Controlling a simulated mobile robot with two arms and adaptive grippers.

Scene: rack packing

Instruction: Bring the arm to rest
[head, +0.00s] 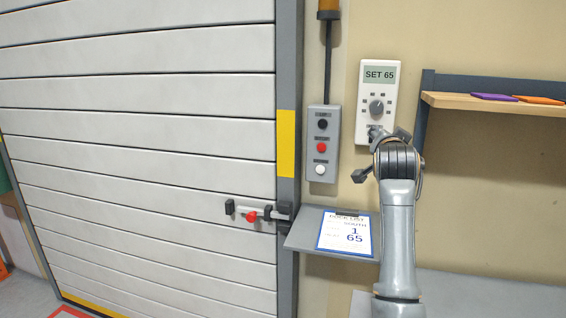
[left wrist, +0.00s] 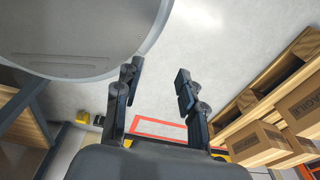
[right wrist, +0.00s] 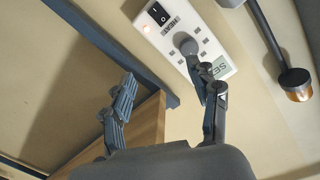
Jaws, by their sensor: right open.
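My right arm reaches up in the head view, with its gripper (head: 367,155) at the lower end of a white control panel (head: 365,88). The panel's display reads "SET 65" above a round grey knob (head: 376,107). In the right wrist view, my right gripper (right wrist: 160,74) is open and empty. One finger overlaps the panel near the knob (right wrist: 186,43); I cannot tell whether it touches. A rocker switch (right wrist: 158,14) and a small lit lamp show there. My left gripper (left wrist: 157,75) is open and empty in the left wrist view, above the floor; the head view does not show it.
A wooden shelf (head: 490,103) juts out at right. A shutter door (head: 140,120) fills the left. Cartons (left wrist: 255,142) stand near my left gripper.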

